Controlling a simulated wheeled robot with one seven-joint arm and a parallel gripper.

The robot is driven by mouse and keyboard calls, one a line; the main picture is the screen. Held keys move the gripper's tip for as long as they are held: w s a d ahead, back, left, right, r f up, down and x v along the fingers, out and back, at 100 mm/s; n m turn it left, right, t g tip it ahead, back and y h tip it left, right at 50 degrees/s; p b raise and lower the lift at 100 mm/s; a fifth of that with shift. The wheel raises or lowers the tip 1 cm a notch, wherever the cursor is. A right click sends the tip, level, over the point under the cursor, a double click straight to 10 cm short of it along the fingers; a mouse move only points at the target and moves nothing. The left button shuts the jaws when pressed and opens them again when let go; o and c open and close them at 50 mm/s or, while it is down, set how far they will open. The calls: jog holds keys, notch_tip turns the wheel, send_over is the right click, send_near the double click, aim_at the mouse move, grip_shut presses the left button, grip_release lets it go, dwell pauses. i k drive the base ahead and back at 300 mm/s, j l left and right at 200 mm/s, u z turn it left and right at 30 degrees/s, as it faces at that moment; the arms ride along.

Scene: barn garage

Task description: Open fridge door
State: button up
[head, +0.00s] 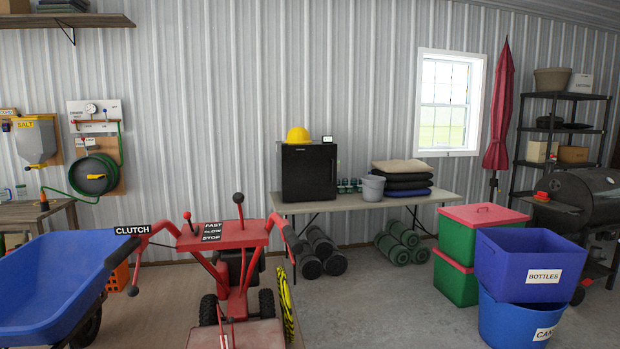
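A small black fridge (308,174) stands on a folding table (400,200) against the back wall, left of the window. Its door looks shut. A yellow hard hat (298,135) and a small white-faced device (327,139) sit on top of it. The fridge is some way off across the room. My gripper is not in the head view.
A red tiller (232,240) and a blue wheelbarrow (60,285) stand in front on the left. Blue bins (530,262) and red-lidded green boxes (456,282) are on the right. Rolled mats (322,252) lie under the table. Floor (375,310) between is clear.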

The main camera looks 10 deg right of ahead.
aim_at(309, 172)
jog(key=i+z, duration=0.15)
jog(key=z, duration=0.35)
jog(key=i, duration=3.75)
jog(key=i+l, duration=0.15)
jog(key=i, duration=1.85)
jog(key=i+u, duration=0.25)
jog(key=i+l+u, duration=0.25)
jog(key=i+j, duration=0.1)
